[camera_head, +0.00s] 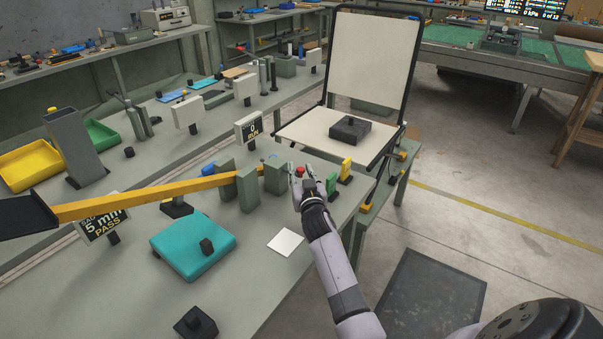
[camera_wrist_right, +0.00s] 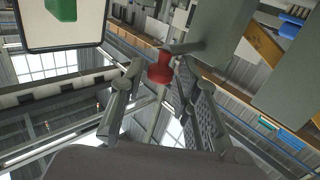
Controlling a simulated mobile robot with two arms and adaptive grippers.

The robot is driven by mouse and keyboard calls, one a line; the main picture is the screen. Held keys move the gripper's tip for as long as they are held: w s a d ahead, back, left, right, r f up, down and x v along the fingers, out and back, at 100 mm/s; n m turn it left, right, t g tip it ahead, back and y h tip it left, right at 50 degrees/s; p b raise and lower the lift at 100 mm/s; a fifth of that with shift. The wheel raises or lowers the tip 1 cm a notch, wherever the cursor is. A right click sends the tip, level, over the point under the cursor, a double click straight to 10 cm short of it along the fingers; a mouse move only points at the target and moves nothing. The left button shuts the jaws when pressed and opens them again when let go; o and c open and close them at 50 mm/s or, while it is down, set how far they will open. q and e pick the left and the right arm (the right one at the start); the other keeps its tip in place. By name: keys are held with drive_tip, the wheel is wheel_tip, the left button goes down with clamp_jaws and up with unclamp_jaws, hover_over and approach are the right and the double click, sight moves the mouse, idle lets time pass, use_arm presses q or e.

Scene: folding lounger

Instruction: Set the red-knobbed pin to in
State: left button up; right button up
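The red-knobbed pin shows as a small red knob (camera_head: 300,169) beside the grey-green upright blocks (camera_head: 274,174) on the bench. In the right wrist view the red knob (camera_wrist_right: 160,69) sits on a grey pin that runs to a grey-green block (camera_wrist_right: 220,32). My right gripper (camera_head: 302,178) is at the knob. In the right wrist view its fingers (camera_wrist_right: 160,80) are apart, one on each side of the knob, with gaps visible. How deep the pin sits in the block I cannot tell. My left gripper is not in view.
A yellow bar (camera_head: 150,198) runs left from the blocks. A green block (camera_head: 331,184) and a yellow block (camera_head: 346,168) stand right of my gripper. A lounger frame with cream panels (camera_head: 369,58) is behind. A teal pad (camera_head: 193,243) and white card (camera_head: 286,242) lie in front.

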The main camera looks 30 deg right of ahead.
drive_tip(key=shift+f, duration=0.1)
clamp_jaws()
drive_tip(key=shift+f, duration=0.1)
idle(0.3)
drive_tip(key=shift+w+a+f+b, duration=0.15)
drive_tip(key=shift+w+b, duration=0.1)
drive_tip(key=shift+b, duration=0.2)
drive_tip(key=shift+w+a+r+b, duration=0.15)
drive_tip(key=shift+w+a+b, duration=0.05)
drive_tip(key=shift+w+b, duration=0.2)
drive_tip(key=shift+w+a+r+b, duration=0.1)
drive_tip(key=shift+w+a+b, duration=0.15)
drive_tip(key=shift+w, duration=0.25)
drive_tip(key=shift+c, duration=0.3)
unclamp_jaws()
drive_tip(key=o, duration=0.4)
drive_tip(key=shift+w+f, duration=0.1)
drive_tip(key=shift+w, duration=0.15)
